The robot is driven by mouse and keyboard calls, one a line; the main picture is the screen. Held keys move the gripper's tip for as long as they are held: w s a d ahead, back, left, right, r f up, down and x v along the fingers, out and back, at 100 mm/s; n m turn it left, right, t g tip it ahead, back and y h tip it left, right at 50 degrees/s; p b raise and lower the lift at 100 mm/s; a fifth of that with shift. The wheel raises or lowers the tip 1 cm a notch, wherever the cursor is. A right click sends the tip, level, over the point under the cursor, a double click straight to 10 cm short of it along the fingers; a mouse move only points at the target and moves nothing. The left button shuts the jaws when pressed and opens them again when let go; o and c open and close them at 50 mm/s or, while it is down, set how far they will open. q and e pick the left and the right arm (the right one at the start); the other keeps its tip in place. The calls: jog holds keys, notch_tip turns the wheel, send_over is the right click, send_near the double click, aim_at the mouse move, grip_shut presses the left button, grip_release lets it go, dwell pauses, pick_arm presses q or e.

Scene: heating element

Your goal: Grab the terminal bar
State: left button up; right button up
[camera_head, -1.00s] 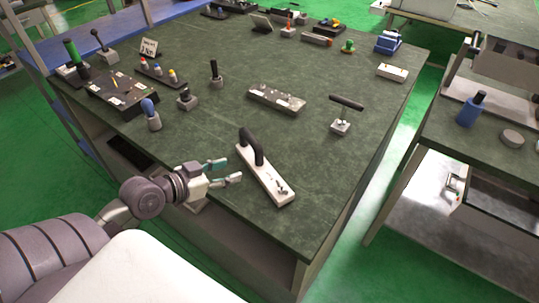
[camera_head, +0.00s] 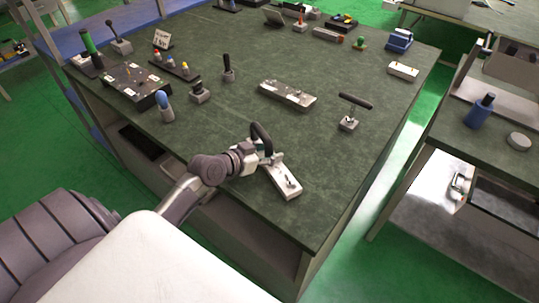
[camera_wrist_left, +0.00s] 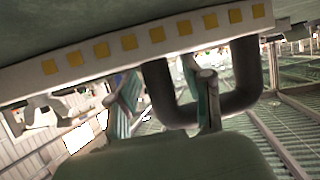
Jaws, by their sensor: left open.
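The terminal bar (camera_head: 287,184) is a long white bar with a black arched handle (camera_head: 258,134), lying near the front edge of the dark green table. In the left wrist view the bar (camera_wrist_left: 130,43) shows a white side with a row of yellow squares, and its handle (camera_wrist_left: 160,95) appears as a dark U. My left gripper (camera_head: 264,151) is at the handle, partly hiding the bar's far end. In the wrist view its open fingers (camera_wrist_left: 165,103) stand either side of one handle leg, one finger seeming inside the loop. Contact cannot be told. My right gripper is not in view.
A grey plate (camera_head: 287,94) and a black T-handled tool (camera_head: 352,108) stand beyond the bar. A blue-topped knob (camera_head: 165,107) and a black control box (camera_head: 130,85) are to the left. The table (camera_head: 330,190) is clear right of the bar.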

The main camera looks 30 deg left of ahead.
pick_arm(q)
jog(key=shift+s, duration=0.1)
jog(key=shift+c, duration=0.6)
grip_shut()
jog(key=shift+r, duration=0.1)
